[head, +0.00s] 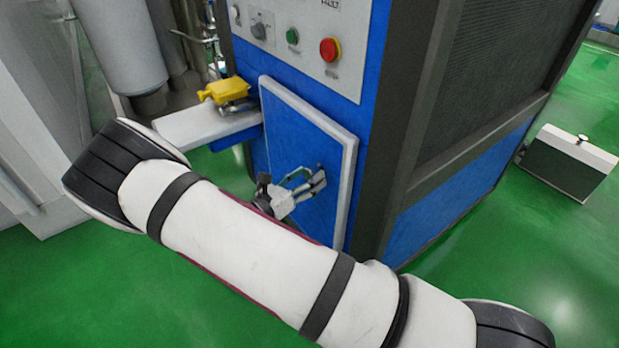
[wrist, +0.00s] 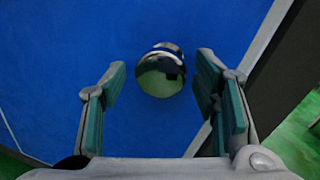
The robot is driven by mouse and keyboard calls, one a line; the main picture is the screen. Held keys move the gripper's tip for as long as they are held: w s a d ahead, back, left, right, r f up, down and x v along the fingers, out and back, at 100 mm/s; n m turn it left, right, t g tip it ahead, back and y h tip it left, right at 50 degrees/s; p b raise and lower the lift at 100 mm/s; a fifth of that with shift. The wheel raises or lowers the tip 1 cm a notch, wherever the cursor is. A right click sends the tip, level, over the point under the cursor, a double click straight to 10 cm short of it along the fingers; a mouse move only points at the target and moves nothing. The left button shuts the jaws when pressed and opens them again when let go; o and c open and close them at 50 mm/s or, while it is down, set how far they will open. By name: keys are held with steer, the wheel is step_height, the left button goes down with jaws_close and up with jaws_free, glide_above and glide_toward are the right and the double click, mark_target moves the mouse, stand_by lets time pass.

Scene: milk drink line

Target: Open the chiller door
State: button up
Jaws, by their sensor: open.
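The chiller door (head: 298,142) is a blue panel with a pale frame, low on the front of the blue chiller cabinet (head: 340,62). It looks closed or nearly flush in the head view. Its blue face (wrist: 55,70) fills most of the wrist view. A round shiny knob (wrist: 160,70) sits on the door. My gripper (wrist: 158,95) is open, with a green-padded finger on either side of the knob and a visible gap to each. In the head view my gripper (head: 312,184) is at the door's right side, and the knob is hidden there.
A control panel with a red button (head: 329,49) and a green button (head: 292,36) is above the door. A dark box (head: 565,165) stands on the green floor at right.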

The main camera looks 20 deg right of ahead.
steer(key=shift+w+d, duration=0.25)
steer(key=shift+d, duration=0.3)
jaws_close()
steer(key=shift+a, duration=0.1)
